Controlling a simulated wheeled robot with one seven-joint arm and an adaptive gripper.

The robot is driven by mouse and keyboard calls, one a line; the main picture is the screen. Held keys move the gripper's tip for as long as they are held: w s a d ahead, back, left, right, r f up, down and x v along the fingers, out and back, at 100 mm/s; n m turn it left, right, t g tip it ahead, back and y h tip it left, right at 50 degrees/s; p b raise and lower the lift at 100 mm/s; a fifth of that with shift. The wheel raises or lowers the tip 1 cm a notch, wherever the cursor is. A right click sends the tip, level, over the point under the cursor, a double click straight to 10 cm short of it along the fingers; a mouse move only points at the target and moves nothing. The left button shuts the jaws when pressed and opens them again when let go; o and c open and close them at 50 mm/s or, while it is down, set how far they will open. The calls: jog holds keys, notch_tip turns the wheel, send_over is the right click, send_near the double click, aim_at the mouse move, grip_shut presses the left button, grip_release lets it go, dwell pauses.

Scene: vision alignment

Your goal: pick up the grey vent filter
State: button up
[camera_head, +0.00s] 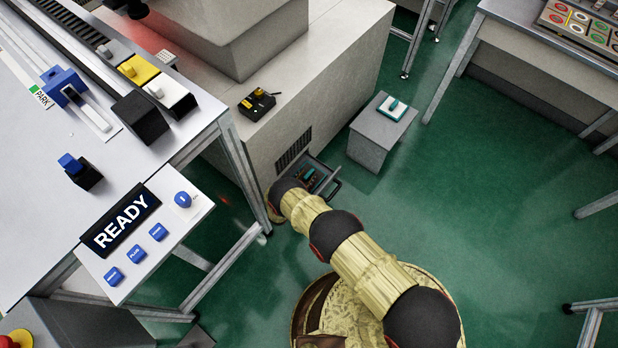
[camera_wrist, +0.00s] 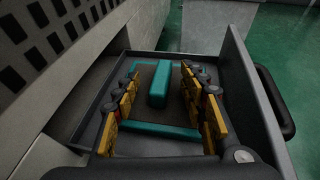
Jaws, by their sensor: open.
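The grey vent filter (camera_wrist: 145,112) appears to be the dark grey panel with teal edge strips lying in the open drawer in the wrist view. A raised teal grip bar (camera_wrist: 159,86) stands at its middle. In the head view the filter shows small and dark with teal in the drawer (camera_head: 309,174), partly behind my arm. My gripper (camera_wrist: 160,76) is open, with its yellow-padded fingers on either side of the grip bar. Gaps show between the bar and both fingers. The fingers are hard to make out in the head view.
The drawer (camera_wrist: 238,85) has raised walls close around my gripper and a dark handle (camera_wrist: 274,100) at right. A vented machine cabinet (camera_head: 335,80) borders it. Green floor is free to the right.

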jog(key=shift+c, duration=1)
grip_shut()
